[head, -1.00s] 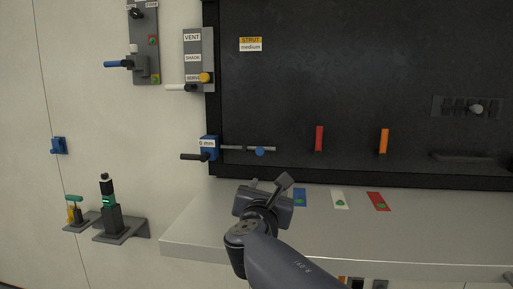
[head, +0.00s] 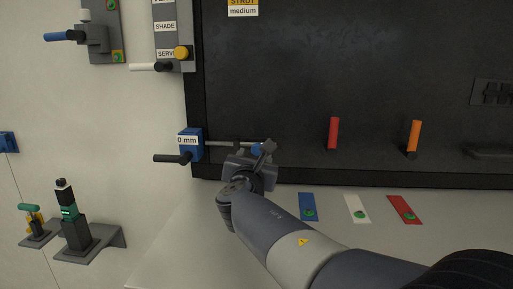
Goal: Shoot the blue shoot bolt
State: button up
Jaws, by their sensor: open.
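A blue block (head: 196,151) labelled "0 mm" with a black handle (head: 172,158) stands at the rod's left end.
A red lever (head: 333,133) and an orange lever (head: 413,137) stand upright to the right. Blue (head: 308,207), white (head: 357,208) and red (head: 404,209) tags lie on the pale shelf (head: 180,245) below. A black-and-green tool (head: 70,215) stands on a wall bracket at the left.

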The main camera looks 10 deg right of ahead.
aim_at(256, 150)
jog(key=shift+p+x, duration=0.4)
jog(key=shift+x, duration=2.7)
jog(key=shift+c, duration=0.3)
grip_shut()
